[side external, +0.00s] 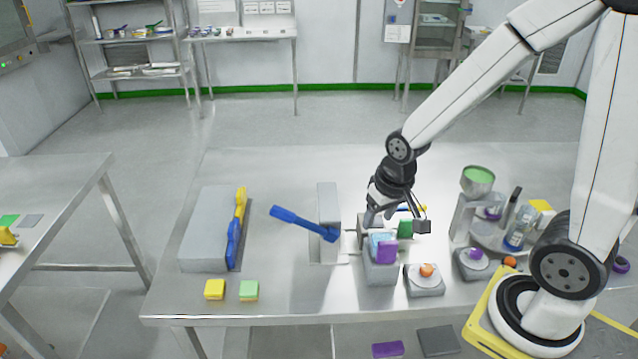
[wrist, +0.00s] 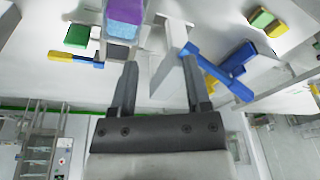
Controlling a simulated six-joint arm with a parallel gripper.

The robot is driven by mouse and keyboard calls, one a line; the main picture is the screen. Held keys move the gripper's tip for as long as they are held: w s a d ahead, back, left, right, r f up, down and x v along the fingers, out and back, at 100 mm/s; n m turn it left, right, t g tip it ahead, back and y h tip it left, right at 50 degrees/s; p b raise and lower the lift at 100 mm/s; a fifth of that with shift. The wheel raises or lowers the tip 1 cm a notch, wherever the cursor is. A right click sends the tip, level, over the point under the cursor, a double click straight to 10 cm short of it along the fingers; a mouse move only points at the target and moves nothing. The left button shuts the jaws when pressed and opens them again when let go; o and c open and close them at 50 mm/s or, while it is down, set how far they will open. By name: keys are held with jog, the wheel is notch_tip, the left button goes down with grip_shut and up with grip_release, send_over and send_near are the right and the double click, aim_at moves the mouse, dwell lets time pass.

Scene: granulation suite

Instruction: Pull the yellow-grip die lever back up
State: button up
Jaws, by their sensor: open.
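A lever with a yellow grip and a blue arm (wrist: 85,62) lies about level in the wrist view, left of my gripper (wrist: 160,58). Its yellow grip (wrist: 58,56) points left, away from the fingers. In the side external view only a bit of the yellow grip (side external: 418,209) shows behind my wrist. My gripper (side external: 380,215) is open and empty, above the grey machine in the middle of the table. A separate all-blue lever (side external: 300,222) slants up and left from a grey upright plate (side external: 328,205); it also shows right of my fingers in the wrist view (wrist: 220,75).
A purple block (side external: 387,252) sits at the machine's front, with a green block (side external: 405,229) behind it. A grey box (side external: 208,225) with a yellow-and-blue handle stands left. A funnel (side external: 478,180) and bottles crowd the right. Table between box and plate is mostly clear.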

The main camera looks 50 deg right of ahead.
jog(key=w+d+f+m+g, duration=0.1)
jog(key=w+d+m, duration=0.1)
jog(key=d+m, duration=0.4)
jog(key=w+d+f+m, duration=0.2)
jog(key=w+d+m, duration=0.1)
jog(key=d+m, duration=0.35)
jog(key=m+g, duration=0.1)
jog(key=m, duration=1)
send_over(417, 205)
notch_tip(417, 205, down, 4)
jog(key=shift+d+r, duration=0.1)
jog(key=shift+r, duration=0.05)
jog(key=shift+f, duration=3.9)
grip_shut()
